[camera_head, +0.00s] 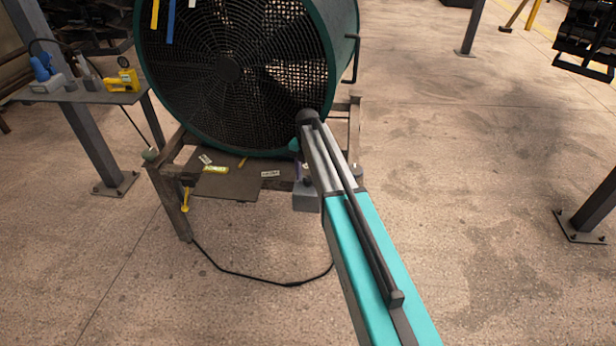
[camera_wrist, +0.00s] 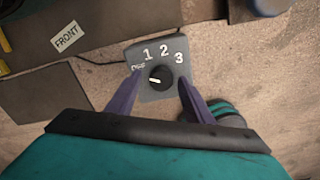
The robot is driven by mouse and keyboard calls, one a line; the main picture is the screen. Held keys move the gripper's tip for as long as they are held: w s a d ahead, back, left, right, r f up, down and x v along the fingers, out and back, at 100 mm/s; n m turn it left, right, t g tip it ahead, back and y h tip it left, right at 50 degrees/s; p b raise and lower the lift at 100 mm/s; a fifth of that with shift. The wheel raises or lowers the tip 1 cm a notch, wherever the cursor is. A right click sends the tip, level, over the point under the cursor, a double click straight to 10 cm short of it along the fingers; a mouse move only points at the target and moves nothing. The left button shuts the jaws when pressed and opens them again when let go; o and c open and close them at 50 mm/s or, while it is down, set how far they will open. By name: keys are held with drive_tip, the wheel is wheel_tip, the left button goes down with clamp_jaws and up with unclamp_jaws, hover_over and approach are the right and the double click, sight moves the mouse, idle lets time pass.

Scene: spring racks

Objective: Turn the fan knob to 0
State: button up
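The fan (camera_head: 215,35) is a big dark drum with a teal rim on a metal stand. Its grey control box (camera_head: 306,203) hangs at the front of the stand, partly hidden by my arm. In the wrist view the control box (camera_wrist: 155,94) carries a round black knob (camera_wrist: 161,77) with a white pointer mark. The mark points left, near the small label that looks like OFF; 1, 2 and 3 run around to the right. My gripper (camera_wrist: 159,80) is open, its purple fingers on either side of the knob. I cannot tell whether they touch the box.
A cable (camera_head: 265,279) loops on the floor below the stand. A side table (camera_head: 75,95) with a yellow tool (camera_head: 122,82) stands at the left. A FRONT label (camera_wrist: 67,38) sits on the plate left of the box. The floor at the right is mostly clear.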

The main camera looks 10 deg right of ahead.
sight(308, 179)
drive_tip(key=shift+d+r, duration=0.1)
drive_tip(key=shift+r, duration=0.05)
drive_tip(key=shift+r, duration=0.2)
wheel_tip(308, 179, up, 13)
drive_tip(key=b, duration=0.1)
drive_tip(key=shift+b, duration=0.3)
idle(0.4)
idle(0.4)
